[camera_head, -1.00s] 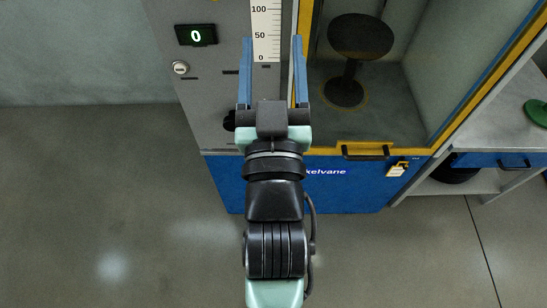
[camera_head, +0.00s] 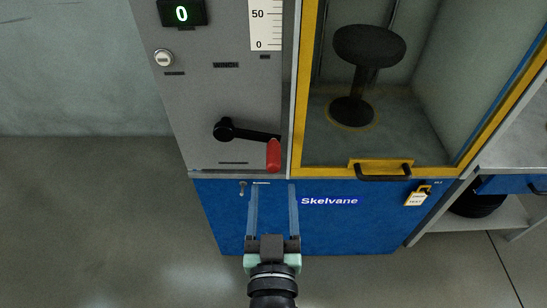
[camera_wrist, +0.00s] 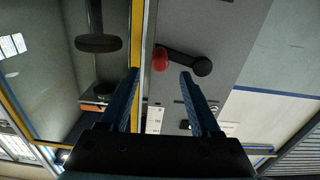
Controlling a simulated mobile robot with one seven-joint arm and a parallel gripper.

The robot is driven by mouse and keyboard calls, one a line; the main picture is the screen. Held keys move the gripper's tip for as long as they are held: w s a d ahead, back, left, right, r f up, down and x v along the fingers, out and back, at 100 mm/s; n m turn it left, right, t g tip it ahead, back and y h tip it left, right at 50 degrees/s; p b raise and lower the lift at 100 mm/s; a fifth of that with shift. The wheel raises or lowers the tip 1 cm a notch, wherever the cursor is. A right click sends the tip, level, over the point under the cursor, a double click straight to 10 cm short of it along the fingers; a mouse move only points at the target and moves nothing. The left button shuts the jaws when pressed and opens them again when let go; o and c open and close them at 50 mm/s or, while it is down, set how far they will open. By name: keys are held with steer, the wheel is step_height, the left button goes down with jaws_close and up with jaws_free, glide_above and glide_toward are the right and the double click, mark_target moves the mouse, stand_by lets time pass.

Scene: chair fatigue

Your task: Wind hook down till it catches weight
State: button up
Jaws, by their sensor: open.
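A black crank arm on a round hub (camera_head: 224,130) with a red handle (camera_head: 273,156) sits on the grey panel. The handle points to the lower right. In the wrist view the red handle (camera_wrist: 160,60) lies beyond the space between my fingers, with the hub (camera_wrist: 202,67) to its right. My gripper (camera_head: 272,188) is open and empty, below the crank in front of the blue base. Its two blue fingers also show in the wrist view (camera_wrist: 158,80), apart from the handle. A black round-topped stand (camera_head: 368,48) is inside the yellow-framed chamber.
A green display (camera_head: 181,14) reads 0 above a silver lock (camera_head: 162,58). A white scale (camera_head: 265,22) is at the top. The yellow door frame has a black handle (camera_head: 384,170). A yellow padlock tag (camera_head: 416,196) hangs right. Floor at the left is clear.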

mark_target(274, 157)
steer(key=w+b, duration=0.1)
steer(key=w, duration=0.8)
steer(key=shift+w+b, duration=0.3)
steer(key=shift+b, duration=0.05)
jaws_close()
stand_by(1.0)
